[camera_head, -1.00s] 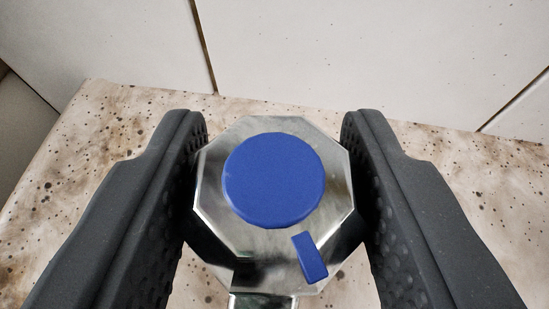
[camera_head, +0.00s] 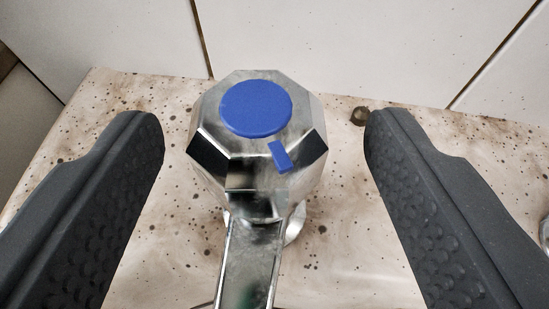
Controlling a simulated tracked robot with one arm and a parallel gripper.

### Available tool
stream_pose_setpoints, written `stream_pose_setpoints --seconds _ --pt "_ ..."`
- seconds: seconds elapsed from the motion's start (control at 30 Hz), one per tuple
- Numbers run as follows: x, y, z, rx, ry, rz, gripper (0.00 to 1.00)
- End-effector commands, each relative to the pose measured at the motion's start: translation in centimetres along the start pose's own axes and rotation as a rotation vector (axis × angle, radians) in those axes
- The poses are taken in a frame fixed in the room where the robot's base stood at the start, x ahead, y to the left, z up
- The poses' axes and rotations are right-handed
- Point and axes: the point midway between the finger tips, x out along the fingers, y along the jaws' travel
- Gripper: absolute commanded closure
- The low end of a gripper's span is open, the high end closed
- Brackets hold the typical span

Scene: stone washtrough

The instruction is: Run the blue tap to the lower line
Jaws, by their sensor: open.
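The blue tap's chrome, many-sided knob (camera_head: 310,125) stands in the middle of the view, with a round blue cap (camera_head: 256,108) on top. A small blue pointer mark (camera_head: 279,157) on the knob points down and slightly right. A chrome spout (camera_head: 250,262) runs from below the knob toward the bottom edge. My gripper (camera_head: 265,125) is open, one finger on each side of the knob, with clear gaps to both. No water, vessel or lower line shows in this view.
The speckled stone top (camera_head: 130,105) lies around the tap. A pale panelled wall (camera_head: 320,45) rises behind it. A small dark round spot or hole (camera_head: 359,116) is by the right fingertip. A bit of a shiny object (camera_head: 544,232) shows at the right edge.

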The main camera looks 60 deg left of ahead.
Motion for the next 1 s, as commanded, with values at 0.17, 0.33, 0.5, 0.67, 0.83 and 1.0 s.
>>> stream_pose_setpoints --seconds 0.17,0.33,0.5,0.67,0.83,1.0 --pt "-2.6 0.1 0.0 0.000 0.001 0.001 0.38" --pt "-5.1 0.2 0.1 0.000 0.000 0.003 0.38" --pt "-7.8 0.2 0.1 0.000 0.001 0.003 0.38" --pt "-9.8 0.2 0.1 0.001 0.002 0.002 0.38" --pt "-10.9 0.2 0.1 0.001 0.001 0.003 0.38" --pt "-11.1 0.2 0.1 0.001 0.001 0.002 0.38"
